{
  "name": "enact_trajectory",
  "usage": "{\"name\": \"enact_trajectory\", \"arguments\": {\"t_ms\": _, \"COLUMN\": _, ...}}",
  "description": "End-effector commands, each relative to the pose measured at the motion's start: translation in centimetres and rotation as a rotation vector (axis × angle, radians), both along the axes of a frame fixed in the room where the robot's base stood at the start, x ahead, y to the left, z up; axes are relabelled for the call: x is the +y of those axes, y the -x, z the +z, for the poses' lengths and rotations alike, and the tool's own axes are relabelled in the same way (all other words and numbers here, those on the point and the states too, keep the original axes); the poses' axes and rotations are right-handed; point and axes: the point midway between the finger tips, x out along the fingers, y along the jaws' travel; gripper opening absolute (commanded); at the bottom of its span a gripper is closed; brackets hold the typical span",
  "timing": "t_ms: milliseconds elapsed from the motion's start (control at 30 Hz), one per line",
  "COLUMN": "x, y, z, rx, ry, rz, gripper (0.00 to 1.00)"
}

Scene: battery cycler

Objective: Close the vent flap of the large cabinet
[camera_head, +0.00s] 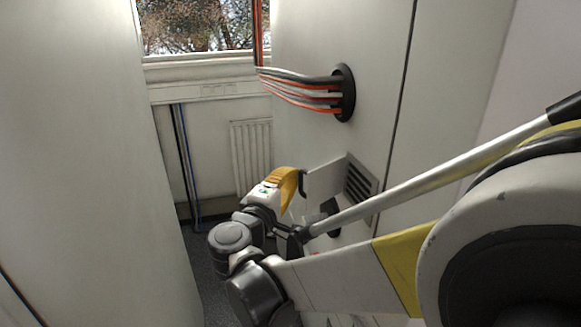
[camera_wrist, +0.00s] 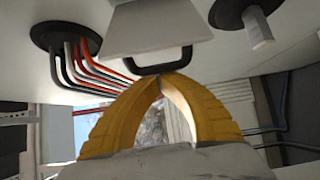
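The vent flap (camera_head: 325,181) of the large cabinet (camera_head: 333,38) stands open, swung out from the slotted vent (camera_head: 360,182). Its black handle (camera_head: 303,184) is on the free edge. In the wrist view the grey flap (camera_wrist: 155,28) is at top centre, with the handle (camera_wrist: 150,69) along its edge. My gripper (camera_head: 292,173) is beside the handle. In the wrist view its yellow fingers (camera_wrist: 160,80) meet at the tips, right at the handle bar. No gap shows between the tips; contact with the bar cannot be told.
Red, white and grey cables (camera_head: 300,88) enter a black round port (camera_head: 345,92) above the flap. A black round fitting with a grey lever (camera_wrist: 257,25) is right of the flap in the wrist view. Another cabinet (camera_head: 80,150) bounds the narrow aisle at left; a radiator (camera_head: 252,153) stands behind.

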Motion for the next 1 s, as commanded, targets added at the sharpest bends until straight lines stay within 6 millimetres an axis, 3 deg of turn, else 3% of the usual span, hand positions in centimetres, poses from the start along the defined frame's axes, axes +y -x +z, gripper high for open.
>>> {"name": "enact_trajectory", "arguments": {"t_ms": 667, "x": -0.4, "y": 1.4, "z": 0.0, "rx": 0.0, "ry": 0.0, "rz": 0.104, "gripper": 0.0}}
{"name": "enact_trajectory", "arguments": {"t_ms": 1000, "x": -1.6, "y": 3.9, "z": 0.1, "rx": 0.0, "ry": 0.0, "rz": 0.298, "gripper": 0.0}}
